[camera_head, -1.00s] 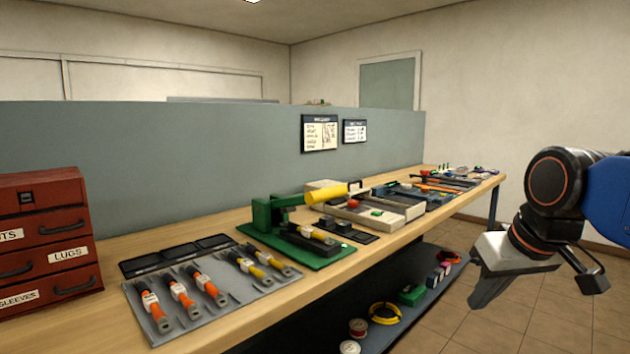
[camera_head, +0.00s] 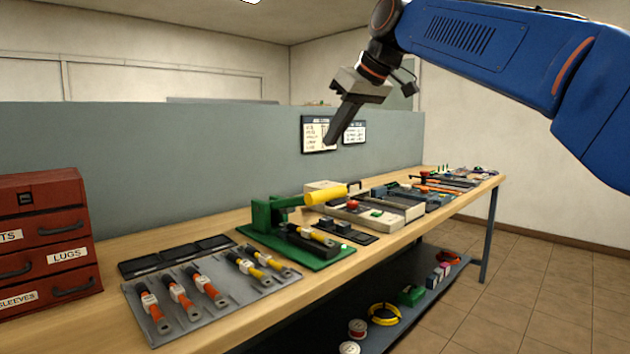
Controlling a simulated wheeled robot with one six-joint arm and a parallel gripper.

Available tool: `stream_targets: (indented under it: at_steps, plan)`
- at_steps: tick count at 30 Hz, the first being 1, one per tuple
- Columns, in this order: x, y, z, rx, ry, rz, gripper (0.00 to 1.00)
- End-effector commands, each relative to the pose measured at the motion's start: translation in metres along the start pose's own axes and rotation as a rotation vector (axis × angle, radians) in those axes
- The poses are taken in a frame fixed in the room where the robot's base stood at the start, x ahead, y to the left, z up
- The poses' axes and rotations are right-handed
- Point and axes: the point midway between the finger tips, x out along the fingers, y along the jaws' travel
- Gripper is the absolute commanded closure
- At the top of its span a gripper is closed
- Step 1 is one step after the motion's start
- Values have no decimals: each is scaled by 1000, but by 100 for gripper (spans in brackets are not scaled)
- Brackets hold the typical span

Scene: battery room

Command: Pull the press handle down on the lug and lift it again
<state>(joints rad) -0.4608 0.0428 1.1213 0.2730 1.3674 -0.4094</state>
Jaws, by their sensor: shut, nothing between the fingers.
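The green press (camera_head: 262,216) stands on its green base plate (camera_head: 318,262) on the bench. Its handle has a yellow grip (camera_head: 325,195), which is raised and points right, roughly level. A lug with a yellow-banded cable (camera_head: 318,236) lies in the black bed of the press, below the handle. My gripper (camera_head: 330,141) is shut and empty. It hangs in the air above the yellow grip, pointing down, and is clear of it in the picture.
A grey tray (camera_head: 190,325) with several orange- and yellow-banded cables lies left of the press. A red drawer cabinet (camera_head: 45,245) stands at the far left. A beige box with a red button (camera_head: 385,215) sits right of the press. A grey partition (camera_head: 180,165) backs the bench.

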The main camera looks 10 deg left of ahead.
Motion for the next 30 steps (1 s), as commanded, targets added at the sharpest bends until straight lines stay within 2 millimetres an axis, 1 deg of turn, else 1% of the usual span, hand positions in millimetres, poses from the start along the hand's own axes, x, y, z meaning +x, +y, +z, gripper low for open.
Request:
stream_targets:
  at_steps: [1, 4, 8, 22, 27, 30]
  plan:
    - [1, -1, -4, -6, 2, -3, 100]
    - [6, -2, -5, -10, 3, -5, 100]
    - [20, -2, -5, -9, 2, -6, 100]
    - [102, -2, -4, -8, 0, -5, 100]
    - [117, -2, 12, -7, 2, -4, 100]
    - [124, -2, 18, -7, 2, -4, 100]
